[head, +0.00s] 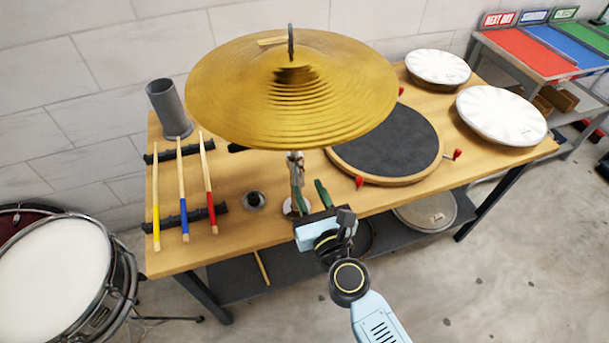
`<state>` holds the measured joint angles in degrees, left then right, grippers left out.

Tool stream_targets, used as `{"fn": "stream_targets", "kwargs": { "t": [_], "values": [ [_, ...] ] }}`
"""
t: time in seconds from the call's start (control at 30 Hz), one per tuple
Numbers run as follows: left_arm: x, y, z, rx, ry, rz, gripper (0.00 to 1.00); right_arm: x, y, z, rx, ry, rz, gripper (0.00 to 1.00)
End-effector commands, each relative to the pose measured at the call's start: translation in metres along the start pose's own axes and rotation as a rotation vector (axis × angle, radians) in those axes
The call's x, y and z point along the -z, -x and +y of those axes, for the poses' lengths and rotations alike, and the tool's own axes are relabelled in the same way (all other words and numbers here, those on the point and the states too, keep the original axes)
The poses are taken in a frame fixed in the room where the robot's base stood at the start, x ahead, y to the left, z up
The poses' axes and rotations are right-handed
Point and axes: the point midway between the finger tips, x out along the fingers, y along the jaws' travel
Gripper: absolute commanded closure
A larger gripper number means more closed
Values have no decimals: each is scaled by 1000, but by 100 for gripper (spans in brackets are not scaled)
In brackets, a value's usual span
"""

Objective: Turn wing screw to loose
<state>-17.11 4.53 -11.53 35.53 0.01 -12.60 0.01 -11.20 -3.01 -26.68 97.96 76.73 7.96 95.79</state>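A brass cymbal (240,85) sits on top of a metal stand (296,168) at the bench's middle. A dark rod (291,42) rises through its centre. The stand's upper part is hidden under the cymbal. A small pale fitting shows on the stand just below the cymbal's front edge; I cannot tell whether it is the wing screw. My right gripper (310,190) is low in front of the stand, close to its lower part. Its two green fingers are apart, with nothing seen between them. Whether it touches the stand is unclear. My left gripper is out of view.
The wooden bench (240,235) holds drumsticks (182,195) on dark racks, a grey cup (170,108), a round dark pad (390,145) with red knobs, and two white drumheads (500,115). A drum (55,265) stands at lower left.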

Motion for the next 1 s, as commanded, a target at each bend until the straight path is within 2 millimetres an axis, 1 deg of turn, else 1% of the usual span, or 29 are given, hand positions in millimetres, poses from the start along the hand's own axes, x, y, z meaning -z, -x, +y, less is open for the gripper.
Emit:
{"fn": "stream_targets", "kwargs": {
  "t": [0.03, 0.2, 0.37, 0.6, 0.63, 0.67, 0.87, 1.0],
  "values": [
    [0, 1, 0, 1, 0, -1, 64, -1, -10, 0, 0, 1, -1, 68],
    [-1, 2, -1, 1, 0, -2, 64, 0, -29, 0, 0, 2, 0, 68],
    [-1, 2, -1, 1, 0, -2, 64, 0, -37, 0, 0, 2, 0, 68],
    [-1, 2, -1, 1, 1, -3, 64, 1, -37, 0, 0, 2, 1, 68],
    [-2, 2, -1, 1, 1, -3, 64, 1, -37, 0, 0, 2, 1, 70],
    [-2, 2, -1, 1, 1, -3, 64, 1, -37, 0, 0, 2, 1, 73],
    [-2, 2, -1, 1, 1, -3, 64, 1, -37, 0, 0, 2, 1, 100],
    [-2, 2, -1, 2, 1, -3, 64, 1, -37, 0, 0, 2, 1, 100]
  ]
}}
